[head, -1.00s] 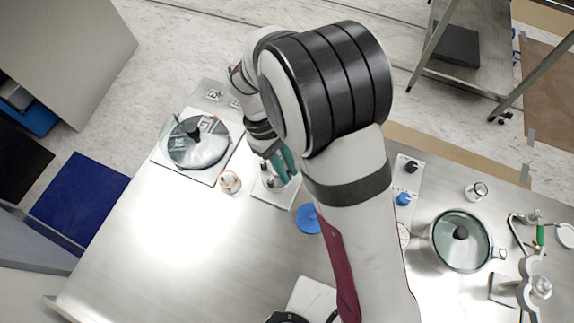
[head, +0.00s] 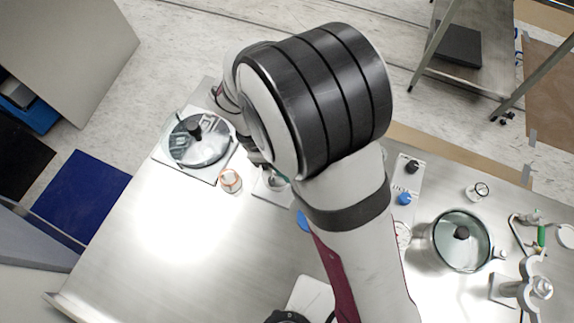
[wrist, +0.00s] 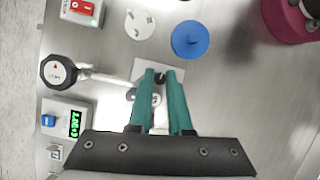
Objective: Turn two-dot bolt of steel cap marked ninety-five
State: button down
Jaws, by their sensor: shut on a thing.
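My gripper (wrist: 162,73) has two teal fingers, which show in the wrist view. They are closed around a small dark piece, seemingly the bolt (wrist: 160,80), over a white square plate (wrist: 143,68). A steel part (wrist: 131,95) lies just left of the fingers and is partly hidden by them. I cannot read ninety-five or make out two dots. In the head view a steel piece (head: 277,183) shows beside my arm, which hides the fingertips.
A box with a green display (wrist: 75,122) stands left. A glass-lidded dish (head: 197,150), an orange-rimmed jar (head: 230,181) and a lidded pot (head: 461,241) stand on the table. The front-left table is clear.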

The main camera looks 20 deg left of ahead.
jog(key=c, duration=0.8)
grip_release()
jog(key=shift+c, duration=0.2)
jog(key=w+v, duration=0.1)
jog(key=v, duration=1.4)
jog(key=shift+s+r, duration=0.45)
